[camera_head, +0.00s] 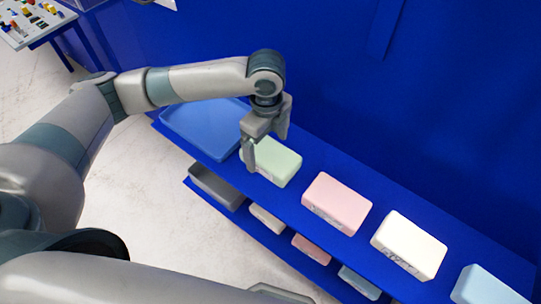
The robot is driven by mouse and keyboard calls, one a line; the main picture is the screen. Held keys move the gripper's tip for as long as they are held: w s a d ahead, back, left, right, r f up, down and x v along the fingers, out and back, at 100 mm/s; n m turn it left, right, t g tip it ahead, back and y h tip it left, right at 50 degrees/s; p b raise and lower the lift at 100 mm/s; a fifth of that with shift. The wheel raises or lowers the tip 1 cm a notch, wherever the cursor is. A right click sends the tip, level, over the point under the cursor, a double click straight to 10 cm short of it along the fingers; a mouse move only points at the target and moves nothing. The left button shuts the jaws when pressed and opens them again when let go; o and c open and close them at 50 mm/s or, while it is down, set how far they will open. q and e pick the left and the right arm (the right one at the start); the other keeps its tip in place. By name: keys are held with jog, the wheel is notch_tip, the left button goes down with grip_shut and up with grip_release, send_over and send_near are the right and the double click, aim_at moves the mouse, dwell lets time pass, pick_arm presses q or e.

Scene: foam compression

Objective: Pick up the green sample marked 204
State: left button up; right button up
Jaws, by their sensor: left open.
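A pale green foam block (278,162) lies on the upper blue shelf, just right of the blue tray. Its label is too small to read. My left gripper (259,150) points down at the block's left end, with one finger in front of the near left side and the other finger farther back. The gripper is open and hides part of the block's left end. I cannot tell whether the fingers touch it. My right gripper is not in view.
A blue tray (196,128) lies left of the green block. Pink (338,202), white (410,243) and light blue (486,287) blocks lie to the right. A lower shelf holds a grey bin (217,186) and more blocks. A blue wall (450,110) rises behind.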

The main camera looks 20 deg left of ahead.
aim_at(268, 152)
pick_arm(q)
jog(key=shift+f+p, duration=0.3)
jog(key=shift+f, duration=1.35)
jog(key=c, duration=1.1)
